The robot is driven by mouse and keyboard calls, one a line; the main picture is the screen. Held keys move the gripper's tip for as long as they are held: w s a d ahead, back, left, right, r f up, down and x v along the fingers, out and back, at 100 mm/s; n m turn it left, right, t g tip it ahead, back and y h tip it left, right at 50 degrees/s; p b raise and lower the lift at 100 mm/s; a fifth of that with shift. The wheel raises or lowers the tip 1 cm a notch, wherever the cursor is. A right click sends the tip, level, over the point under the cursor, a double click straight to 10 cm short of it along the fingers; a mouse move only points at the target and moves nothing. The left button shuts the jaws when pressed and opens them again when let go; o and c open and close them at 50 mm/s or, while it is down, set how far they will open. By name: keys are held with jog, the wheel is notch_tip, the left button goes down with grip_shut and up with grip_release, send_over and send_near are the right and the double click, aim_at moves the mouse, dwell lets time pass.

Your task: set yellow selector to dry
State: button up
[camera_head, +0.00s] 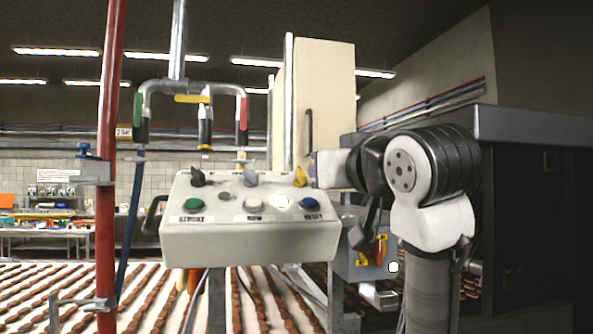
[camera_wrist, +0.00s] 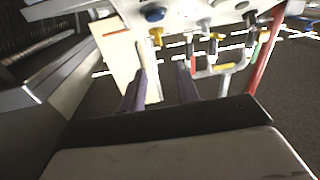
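The yellow selector (camera_head: 300,176) is a small knob on the sloped top of a pale control box (camera_head: 245,240), at its right end. In the wrist view the yellow selector (camera_wrist: 157,36) shows upside down, just beyond and between my fingertips. My gripper (camera_wrist: 162,58) is open, its two dark fingers apart with nothing between them. In the head view my gripper (camera_head: 314,168) reaches in from the right, close beside the selector; its fingers are mostly hidden. I cannot tell whether they touch it. I cannot read the selector's position marks.
A black selector (camera_head: 197,177) and a grey selector (camera_head: 250,178) sit left of the yellow one. Green (camera_head: 193,204), white (camera_head: 283,202) and blue (camera_head: 310,202) buttons are in front. Left stands a red pole (camera_head: 108,150). A conveyor (camera_head: 150,300) carries rows of brown biscuits.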

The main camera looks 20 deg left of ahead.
aim_at(303, 173)
jog(key=p+x, duration=0.5)
jog(key=x, duration=0.7)
jog(key=shift+w+a, duration=0.15)
jog(key=shift+w, duration=0.15)
jog(key=shift+w+a+f+p, duration=0.1)
jog(key=shift+w+a+p, duration=0.15)
jog(key=shift+w+p, duration=0.1)
jog(key=shift+s, duration=0.1)
grip_shut()
